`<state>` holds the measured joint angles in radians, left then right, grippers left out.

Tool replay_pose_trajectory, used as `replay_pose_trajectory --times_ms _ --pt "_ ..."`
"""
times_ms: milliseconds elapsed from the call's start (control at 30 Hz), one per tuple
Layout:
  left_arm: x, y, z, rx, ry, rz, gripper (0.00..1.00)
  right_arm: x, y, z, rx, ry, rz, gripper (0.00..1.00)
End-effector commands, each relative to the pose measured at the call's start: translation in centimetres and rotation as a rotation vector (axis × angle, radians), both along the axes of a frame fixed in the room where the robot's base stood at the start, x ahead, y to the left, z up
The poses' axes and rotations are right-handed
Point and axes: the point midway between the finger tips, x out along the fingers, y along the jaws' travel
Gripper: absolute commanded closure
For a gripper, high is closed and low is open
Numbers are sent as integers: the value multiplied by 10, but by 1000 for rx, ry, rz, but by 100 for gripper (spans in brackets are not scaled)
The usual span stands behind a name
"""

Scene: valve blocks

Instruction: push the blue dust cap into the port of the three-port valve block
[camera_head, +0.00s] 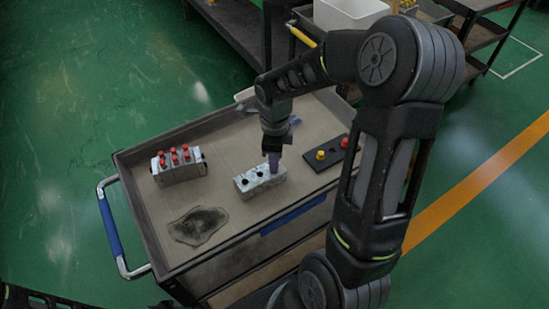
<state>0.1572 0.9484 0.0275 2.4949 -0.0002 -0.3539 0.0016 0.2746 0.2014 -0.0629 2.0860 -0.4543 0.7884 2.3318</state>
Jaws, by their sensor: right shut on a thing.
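The three-port valve block (260,188) is a light grey metal block on the cart top, with dark open ports visible in its left and middle parts. My right gripper (273,152) points down over the block's right end. It is shut on the small blue-purple dust cap (273,164), which is at the block's right end. The port there is hidden, and I cannot tell whether the cap is in it or just above. My left gripper is not in view.
A second grey block (180,172) with several red caps stands at the left. A black plate (330,158) with a yellow and a red cap lies at the right. A dark stained patch (198,225) lies in front on the cart top (225,150).

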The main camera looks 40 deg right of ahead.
Motion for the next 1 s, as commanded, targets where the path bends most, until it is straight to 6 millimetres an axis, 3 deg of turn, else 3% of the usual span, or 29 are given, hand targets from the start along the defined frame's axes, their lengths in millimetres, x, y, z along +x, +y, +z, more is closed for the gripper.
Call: replay_pose_trajectory --times_ms 100,133,433,767,1000 --pt "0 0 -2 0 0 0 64 0 0 -2 0 0 0 100" --pt "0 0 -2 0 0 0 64 0 0 -2 0 0 0 83" --pt "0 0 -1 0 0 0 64 0 0 -1 0 0 0 59" --pt "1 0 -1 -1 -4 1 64 0 0 1 -1 -1 0 59" --pt "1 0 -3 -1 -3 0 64 1 0 31 -1 -5 0 59"
